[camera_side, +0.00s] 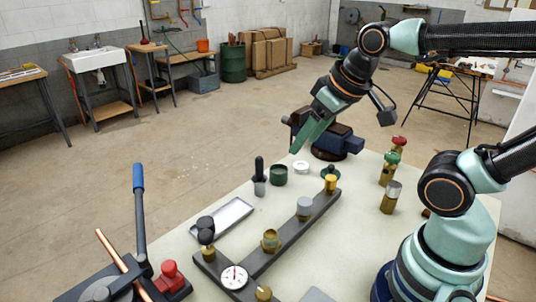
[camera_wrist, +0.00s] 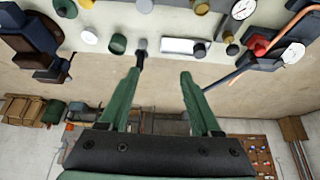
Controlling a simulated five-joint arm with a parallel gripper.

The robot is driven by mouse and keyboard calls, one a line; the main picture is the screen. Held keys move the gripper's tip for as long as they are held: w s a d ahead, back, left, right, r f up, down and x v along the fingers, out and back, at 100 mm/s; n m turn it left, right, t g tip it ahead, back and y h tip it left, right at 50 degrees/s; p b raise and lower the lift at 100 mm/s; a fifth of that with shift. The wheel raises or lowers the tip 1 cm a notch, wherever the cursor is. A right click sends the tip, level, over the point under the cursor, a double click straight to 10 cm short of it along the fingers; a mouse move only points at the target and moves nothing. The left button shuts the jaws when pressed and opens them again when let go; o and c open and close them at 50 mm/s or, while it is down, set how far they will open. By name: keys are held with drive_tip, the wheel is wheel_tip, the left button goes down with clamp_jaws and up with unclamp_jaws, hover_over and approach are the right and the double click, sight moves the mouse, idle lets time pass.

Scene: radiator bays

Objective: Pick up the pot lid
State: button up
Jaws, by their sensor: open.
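A small dark green disc with a knob, which looks like the pot lid (camera_side: 328,172), lies on the bench top near the far end of the dark rail, partly behind a brass fitting. It also seems to show at the top left of the wrist view (camera_wrist: 66,9). A dark green open pot (camera_side: 279,175) stands to its left, and shows in the wrist view (camera_wrist: 118,44) too. My gripper (camera_side: 301,145) is above the far edge of the bench, up and left of the lid. In the wrist view its two green fingers (camera_wrist: 161,73) are apart with nothing between them.
A white ring (camera_side: 301,167) lies between pot and lid. A vise (camera_side: 335,142) stands close behind. A black-handled tool (camera_side: 259,177), a metal tray (camera_side: 222,221) and the dark rail (camera_side: 283,238) with fittings fill the left and middle. Valves (camera_side: 388,170) stand at right.

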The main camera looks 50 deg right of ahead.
drive_tip(key=o, duration=0.6)
drive_tip(key=shift+c, duration=0.2)
drive_tip(key=m+g, duration=0.6)
drive_tip(key=m, duration=1.2)
hover_over(331, 165)
wheel_tip(331, 165, down, 13)
wheel_tip(331, 165, down, 12)
drive_tip(key=shift+s+r, duration=0.1)
